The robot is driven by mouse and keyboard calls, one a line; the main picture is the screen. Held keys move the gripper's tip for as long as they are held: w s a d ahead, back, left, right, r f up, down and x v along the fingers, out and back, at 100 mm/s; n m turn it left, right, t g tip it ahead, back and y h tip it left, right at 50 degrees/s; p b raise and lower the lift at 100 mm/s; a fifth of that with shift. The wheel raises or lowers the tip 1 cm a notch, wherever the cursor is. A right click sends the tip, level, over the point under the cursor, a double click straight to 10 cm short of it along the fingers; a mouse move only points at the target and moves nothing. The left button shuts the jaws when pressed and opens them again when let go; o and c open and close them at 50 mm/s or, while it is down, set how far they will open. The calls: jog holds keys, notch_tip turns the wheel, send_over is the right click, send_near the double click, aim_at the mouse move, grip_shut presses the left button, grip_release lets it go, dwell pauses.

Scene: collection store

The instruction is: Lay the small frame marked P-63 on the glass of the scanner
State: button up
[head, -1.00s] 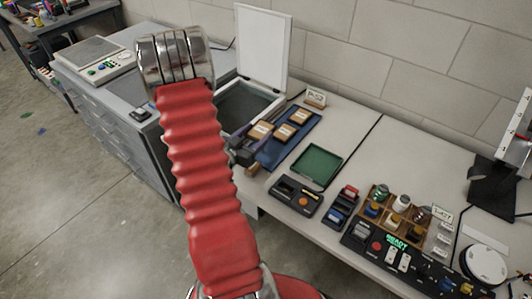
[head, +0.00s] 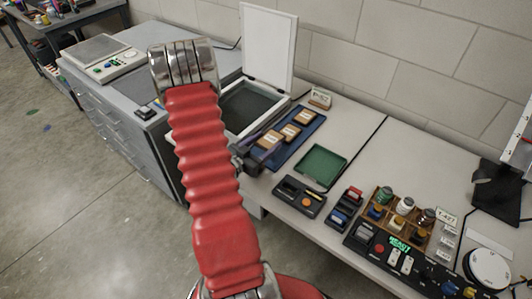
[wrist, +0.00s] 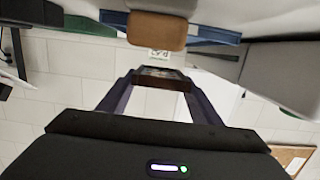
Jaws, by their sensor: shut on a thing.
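The scanner (head: 287,99) stands with its white lid (head: 268,45) raised upright and its dark glass (head: 250,106) bare where it shows. My gripper (wrist: 163,76) is shut on a small dark-brown-edged frame (wrist: 165,73), seen nearly edge-on between the fingertips in the wrist view. I cannot read a mark on it. In the head view my red arm hides most of the gripper, which is left of the blue tray (head: 297,150) and in front of the scanner. Several tan blocks or frames (head: 291,132) lie on that tray; their marks are unreadable.
A small card (head: 320,97) stands behind the blue tray; it also shows in the wrist view (wrist: 158,54). A green tray (head: 320,165), a black device (head: 299,196) and a wooden rack of jars (head: 403,205) are to the right. A grey cabinet (head: 125,120) is at the left.

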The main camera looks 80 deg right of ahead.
jog(key=shift+f, duration=0.9)
jog(key=shift+f, duration=0.1)
jog(key=shift+f, duration=1.75)
jog(key=shift+f, duration=0.25)
jog(key=o, duration=1.1)
jog(key=shift+v, duration=6.9)
jog(key=shift+w+d+r, duration=0.1)
jog(key=shift+w+r, duration=0.05)
jog(key=shift+w, duration=0.05)
